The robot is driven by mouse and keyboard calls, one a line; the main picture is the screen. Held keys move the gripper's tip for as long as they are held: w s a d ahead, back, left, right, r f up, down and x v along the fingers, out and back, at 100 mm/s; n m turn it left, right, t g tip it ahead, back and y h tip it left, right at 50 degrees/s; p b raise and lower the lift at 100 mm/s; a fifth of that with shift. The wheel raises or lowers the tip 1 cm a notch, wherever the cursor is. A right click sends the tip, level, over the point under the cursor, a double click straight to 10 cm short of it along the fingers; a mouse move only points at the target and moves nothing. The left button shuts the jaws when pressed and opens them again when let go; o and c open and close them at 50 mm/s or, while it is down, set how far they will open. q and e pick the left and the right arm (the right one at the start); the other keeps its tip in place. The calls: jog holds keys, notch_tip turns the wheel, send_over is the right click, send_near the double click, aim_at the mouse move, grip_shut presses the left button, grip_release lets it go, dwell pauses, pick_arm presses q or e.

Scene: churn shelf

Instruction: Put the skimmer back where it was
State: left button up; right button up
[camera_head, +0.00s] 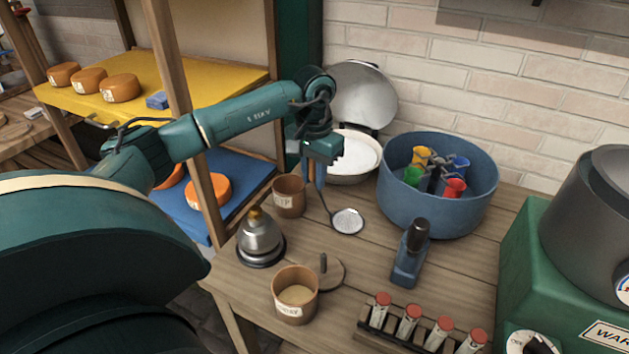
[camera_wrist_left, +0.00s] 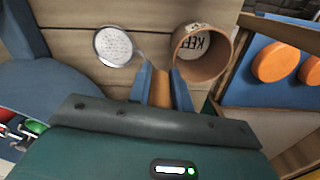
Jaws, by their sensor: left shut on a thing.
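The skimmer (camera_head: 348,221) has a round, perforated pale head and a thin handle, and it hangs near the table top. Its head also shows in the left wrist view (camera_wrist_left: 115,45). My left gripper (camera_head: 315,174) points down and is shut on the skimmer's handle, with a brown part (camera_wrist_left: 160,88) between the fingers. I cannot tell whether the head touches the table. An open brown crock (camera_head: 288,196) with a label stands beside the gripper, to its left. It looks empty in the left wrist view (camera_wrist_left: 202,52). My right gripper is not in view.
In front are a metal bell-shaped thing (camera_head: 260,238), a filled crock (camera_head: 296,308), a lid (camera_head: 333,276), a blue tool (camera_head: 408,270) and a tube rack (camera_head: 365,326). Shelves stand left.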

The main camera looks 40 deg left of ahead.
pick_arm(q)
jog(key=shift+r, duration=0.15)
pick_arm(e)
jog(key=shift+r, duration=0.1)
pick_arm(q)
jog(key=o, duration=0.4)
jog(key=shift+f, duration=0.25)
jog(key=o, duration=0.4)
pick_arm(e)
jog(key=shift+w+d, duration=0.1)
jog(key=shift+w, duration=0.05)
pick_arm(q)
jog(key=shift+o, duration=0.2)
jog(key=shift+r, duration=0.1)
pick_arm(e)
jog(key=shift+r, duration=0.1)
pick_arm(q)
jog(key=shift+r, duration=0.3)
notch_tip(320, 180, up, 11)
jog(key=p, duration=0.8)
jog(key=shift+r+p, duration=0.3)
jog(key=shift+r, duration=0.05)
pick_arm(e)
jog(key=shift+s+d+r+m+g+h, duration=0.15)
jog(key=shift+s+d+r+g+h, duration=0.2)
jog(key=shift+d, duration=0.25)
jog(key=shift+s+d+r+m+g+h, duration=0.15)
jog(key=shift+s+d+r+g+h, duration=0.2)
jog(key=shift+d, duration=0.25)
